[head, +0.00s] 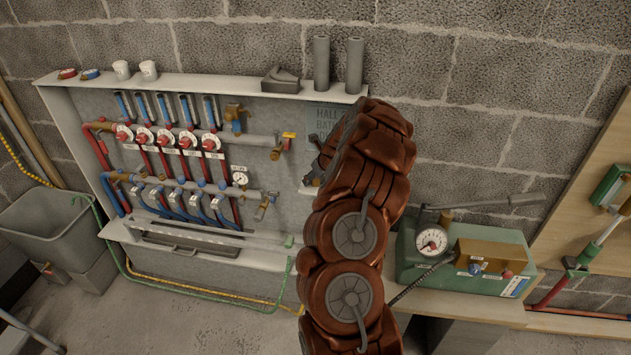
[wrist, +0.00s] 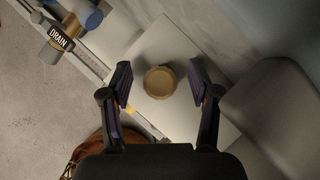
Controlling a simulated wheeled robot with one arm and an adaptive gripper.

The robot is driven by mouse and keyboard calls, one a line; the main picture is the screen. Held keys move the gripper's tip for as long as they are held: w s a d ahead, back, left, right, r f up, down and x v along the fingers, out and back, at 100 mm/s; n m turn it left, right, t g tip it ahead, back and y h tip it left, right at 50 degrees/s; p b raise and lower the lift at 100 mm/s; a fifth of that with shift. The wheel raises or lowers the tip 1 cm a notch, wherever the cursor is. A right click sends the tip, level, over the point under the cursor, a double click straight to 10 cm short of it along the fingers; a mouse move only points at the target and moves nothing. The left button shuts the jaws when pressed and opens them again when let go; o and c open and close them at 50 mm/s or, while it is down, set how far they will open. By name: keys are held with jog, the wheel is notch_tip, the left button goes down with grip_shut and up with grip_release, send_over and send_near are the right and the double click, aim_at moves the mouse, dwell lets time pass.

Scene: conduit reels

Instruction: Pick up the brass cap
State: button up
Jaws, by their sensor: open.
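The brass cap (wrist: 160,82) is a small round disc seen from above in the wrist view. It sits on a pale flat plate or shelf (wrist: 152,45). My gripper (wrist: 160,86) is open, with one dark finger on each side of the cap and a visible gap on both sides. I cannot tell how far above the cap the fingertips are. In the head view my red-brown arm covers the area in front of the panel's right end, and I cannot make out the cap there.
A pipe labelled DRAIN (wrist: 61,37) lies at upper left in the wrist view. In the head view, the heating manifold panel (head: 275,180) stands left of my arm. A green pump box (head: 410,250) with a gauge stands right. Grey tubes (head: 321,64) stand on the top ledge.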

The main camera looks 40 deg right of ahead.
grip_shut()
dwell(0.3)
jog(key=shift+r, duration=0.15)
